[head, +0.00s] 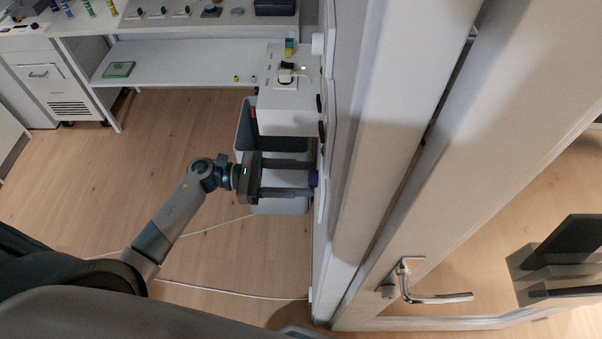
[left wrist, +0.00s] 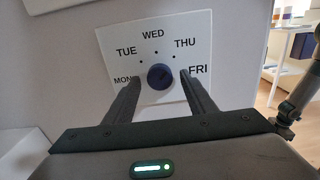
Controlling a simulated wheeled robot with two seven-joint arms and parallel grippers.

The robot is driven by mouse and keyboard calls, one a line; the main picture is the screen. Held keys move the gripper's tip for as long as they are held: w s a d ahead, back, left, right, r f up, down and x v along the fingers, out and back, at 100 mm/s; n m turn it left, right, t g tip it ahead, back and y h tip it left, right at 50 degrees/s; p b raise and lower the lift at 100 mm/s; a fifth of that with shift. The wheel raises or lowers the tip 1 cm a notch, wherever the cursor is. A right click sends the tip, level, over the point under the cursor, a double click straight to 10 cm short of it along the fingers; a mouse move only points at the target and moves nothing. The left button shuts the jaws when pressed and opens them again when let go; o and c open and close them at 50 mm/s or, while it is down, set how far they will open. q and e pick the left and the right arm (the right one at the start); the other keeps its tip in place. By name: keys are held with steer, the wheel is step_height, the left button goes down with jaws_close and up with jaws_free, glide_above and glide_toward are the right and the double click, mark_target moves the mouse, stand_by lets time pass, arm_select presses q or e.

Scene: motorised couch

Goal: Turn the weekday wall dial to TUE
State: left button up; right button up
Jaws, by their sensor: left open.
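The weekday wall dial is a white panel (left wrist: 118,38) with MON, TUE, WED, THU and FRI printed in an arc and small dots beneath the words. Its round dark blue knob (left wrist: 160,77) sits at the centre below WED. No pointer on the knob is clear, so I cannot tell which day it marks. My left gripper (left wrist: 160,78) is open, with one finger on each side of the knob and a small gap showing on both sides. In the head view my left gripper (head: 308,178) reaches right to the wall, with the blue knob (head: 313,178) between its fingertips.
A white wall box (head: 287,118) with a switch and plug sits just beyond the gripper. A grey bin (head: 278,207) stands below. A door with a lever handle (head: 435,297) is on the right. A white workbench (head: 185,62) is at the back.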

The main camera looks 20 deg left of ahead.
arm_select(q)
steer(key=shift+d, duration=0.1)
steer(key=c, duration=1.1)
steer(key=shift+o, duration=0.2)
steer(key=shift+f+n, duration=0.1)
steer(key=shift+n, duration=0.3)
steer(key=n+b, duration=0.1)
steer(key=n, duration=1.6)
steer(key=shift+r, duration=0.2)
